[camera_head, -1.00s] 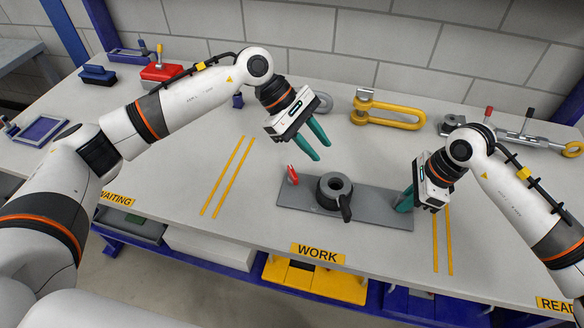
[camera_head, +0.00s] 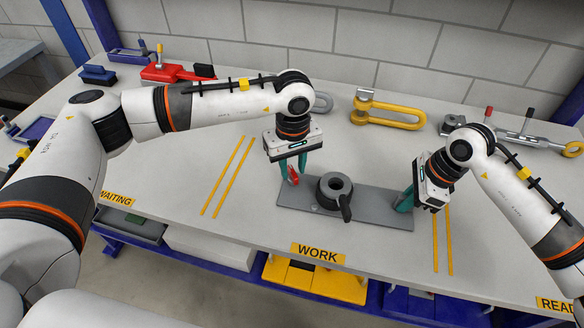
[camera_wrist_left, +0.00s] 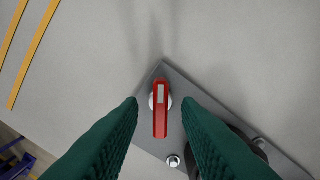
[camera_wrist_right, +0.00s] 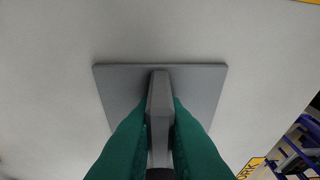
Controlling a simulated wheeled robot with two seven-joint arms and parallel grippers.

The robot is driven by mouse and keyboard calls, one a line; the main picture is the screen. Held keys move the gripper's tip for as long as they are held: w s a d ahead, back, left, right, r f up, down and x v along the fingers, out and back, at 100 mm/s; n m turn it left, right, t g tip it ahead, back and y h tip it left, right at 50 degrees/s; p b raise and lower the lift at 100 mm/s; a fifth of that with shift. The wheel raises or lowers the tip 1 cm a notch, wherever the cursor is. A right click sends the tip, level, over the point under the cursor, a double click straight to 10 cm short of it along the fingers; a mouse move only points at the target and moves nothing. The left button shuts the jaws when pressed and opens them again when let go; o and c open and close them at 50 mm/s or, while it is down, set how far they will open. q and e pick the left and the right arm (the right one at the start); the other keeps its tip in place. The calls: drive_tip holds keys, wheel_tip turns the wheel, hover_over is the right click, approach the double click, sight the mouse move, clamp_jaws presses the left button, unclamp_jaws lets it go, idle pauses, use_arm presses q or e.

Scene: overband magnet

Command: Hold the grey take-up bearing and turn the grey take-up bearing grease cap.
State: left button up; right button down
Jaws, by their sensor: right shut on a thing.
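The grey take-up bearing is a flat plate (camera_head: 375,206) with a dark round housing (camera_head: 335,187) near its middle, lying on the table. A red winged cap (camera_head: 293,175), which I take for the grease cap, stands at the plate's left end. It also shows in the left wrist view (camera_wrist_left: 160,109). My left gripper (camera_head: 292,173) points down with open fingers on either side of the red cap, with gaps to both. My right gripper (camera_head: 405,201) is shut on a grey upright part (camera_wrist_right: 159,105) at the bearing's right end.
Yellow tape lines (camera_head: 227,176) mark the table left of the plate. A yellow shackle (camera_head: 388,112) and a metal turnbuckle-like part (camera_head: 530,138) lie at the back. A red block (camera_head: 163,72) lies back left. The table in front of the plate carries the WORK label (camera_head: 318,253).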

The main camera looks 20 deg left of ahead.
use_arm(q)
drive_tip(key=shift+f, duration=1.25)
clamp_jaws()
idle(0.6)
